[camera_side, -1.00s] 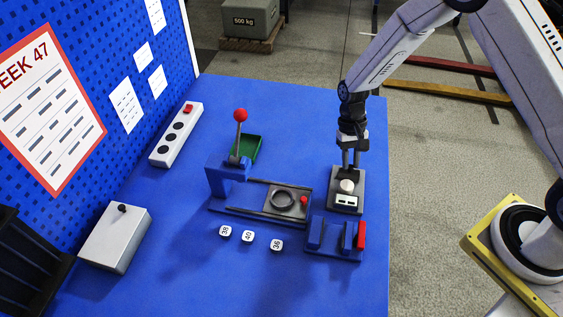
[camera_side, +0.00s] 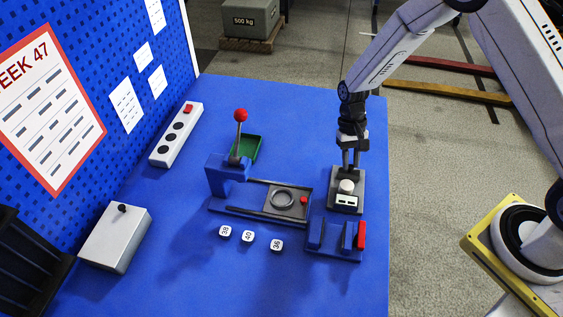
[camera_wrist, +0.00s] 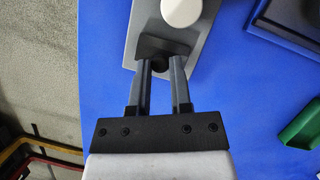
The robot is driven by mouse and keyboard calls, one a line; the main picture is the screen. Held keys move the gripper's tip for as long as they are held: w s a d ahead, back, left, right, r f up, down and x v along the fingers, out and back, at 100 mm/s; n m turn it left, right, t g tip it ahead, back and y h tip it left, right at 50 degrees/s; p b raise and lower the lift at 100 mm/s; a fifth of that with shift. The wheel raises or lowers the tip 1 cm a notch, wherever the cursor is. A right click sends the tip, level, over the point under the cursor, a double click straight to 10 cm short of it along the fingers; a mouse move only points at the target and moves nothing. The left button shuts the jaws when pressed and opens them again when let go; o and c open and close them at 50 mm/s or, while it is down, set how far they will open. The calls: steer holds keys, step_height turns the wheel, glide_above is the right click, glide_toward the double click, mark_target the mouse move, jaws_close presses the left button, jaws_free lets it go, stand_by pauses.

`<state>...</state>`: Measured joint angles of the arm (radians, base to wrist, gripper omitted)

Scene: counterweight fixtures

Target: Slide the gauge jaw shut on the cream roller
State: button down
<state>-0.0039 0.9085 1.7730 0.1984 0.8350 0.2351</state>
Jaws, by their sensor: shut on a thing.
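The cream roller (camera_side: 347,186) stands on the gauge (camera_side: 345,207), a dark-edged grey base with a small display at its near end. The roller also shows at the top of the wrist view (camera_wrist: 181,10). The dark gauge jaw (camera_wrist: 160,50) sits between the roller and my fingers in the wrist view, with a narrow strip of grey base seen between it and the roller. My gripper (camera_wrist: 158,68) is shut on the jaw's dark stem, pointing down at the far end of the gauge; it also shows in the side view (camera_side: 350,164). The fingers partly hide the jaw.
A blue fixture with a red pad (camera_side: 361,234) stands just in front of the gauge. A toggle press with a red-knobbed lever (camera_side: 240,115) and a sliding plate with a ring (camera_side: 283,198) are to the left. Several numbered white cubes (camera_side: 248,236) lie in front. The table's right edge is close.

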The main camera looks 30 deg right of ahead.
stand_by(0.4)
steer(key=shift+s+a, duration=1)
steer(key=shift+a, duration=0.05)
steer(key=c, duration=0.5)
jaws_free()
steer(key=shift+c, duration=0.2)
steer(key=shift+w+d, duration=0.1)
steer(key=shift+w+r, duration=0.2)
steer(key=shift+r, duration=0.3)
steer(key=v, duration=0.6)
steer(key=shift+r, duration=0.3)
steer(key=shift+w+d, duration=0.1)
steer(key=shift+d, duration=0.05)
